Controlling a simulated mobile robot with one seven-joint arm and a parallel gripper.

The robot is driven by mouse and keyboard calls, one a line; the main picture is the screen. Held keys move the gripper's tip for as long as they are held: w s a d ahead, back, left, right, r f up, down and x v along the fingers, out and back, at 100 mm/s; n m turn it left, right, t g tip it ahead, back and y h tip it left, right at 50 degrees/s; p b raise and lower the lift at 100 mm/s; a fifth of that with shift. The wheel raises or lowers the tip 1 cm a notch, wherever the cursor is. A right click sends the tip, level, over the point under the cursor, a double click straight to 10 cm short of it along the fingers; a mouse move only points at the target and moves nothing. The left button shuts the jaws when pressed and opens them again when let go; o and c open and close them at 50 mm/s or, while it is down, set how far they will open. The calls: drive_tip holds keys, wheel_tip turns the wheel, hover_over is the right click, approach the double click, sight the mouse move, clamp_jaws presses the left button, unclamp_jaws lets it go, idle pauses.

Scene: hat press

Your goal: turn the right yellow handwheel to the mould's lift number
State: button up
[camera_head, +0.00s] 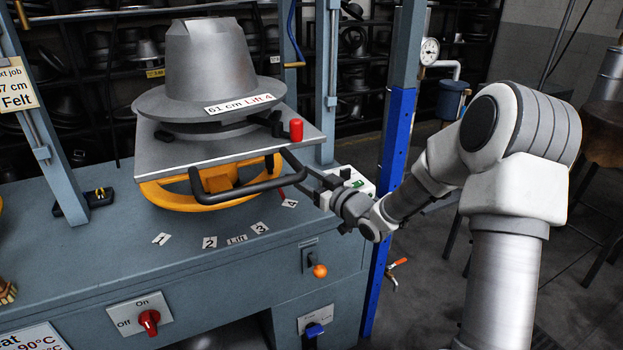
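The yellow handwheel (163,197) lies flat under the press plate (200,152); its far side is mostly hidden. A silver hat mould (208,65) stands on the plate, with the label "61 cm Lift 4" (239,104). Number tags 1 (161,239), 2 (209,242), 3 (260,227) and 4 (290,203) curve around the wheel's front, with a "Lift" tag (237,240). A thin reddish piece (282,194) shows near tag 4. My gripper (305,183) is at the wheel's right side, beside the black bar handle; its fingertips are unclear, so I cannot tell whether it touches the wheel.
The black bar handle (240,190) juts from the plate's front, over the wheel. A red knob (296,129) stands at the plate's right corner. A blue post (388,190) rises close to my forearm. The bench top left of the wheel (60,250) is mostly clear.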

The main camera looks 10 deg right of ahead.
drive_tip(key=shift+v, duration=1.45)
drive_tip(key=s+d+r+m+g+h+b, duration=0.1)
drive_tip(key=s+d+r+m+g+h, duration=0.35)
drive_tip(key=s+h, duration=0.6)
drive_tip(key=s+a+r+m+g+y+p, duration=0.1)
drive_tip(key=s+r+g, duration=0.15)
drive_tip(key=s, duration=1.05)
drive_tip(key=s+a+r+m+g+y+p, duration=0.1)
drive_tip(key=s+a+g, duration=0.15)
drive_tip(key=s, duration=1.05)
wheel_tip(320, 180, up, 12)
drive_tip(key=p, duration=1.2)
drive_tip(key=shift+w+d, duration=0.35)
drive_tip(key=shift+d, duration=0.1)
drive_tip(key=shift+f+n+g+h, duration=0.2)
drive_tip(key=shift+n+g+h, duration=0.05)
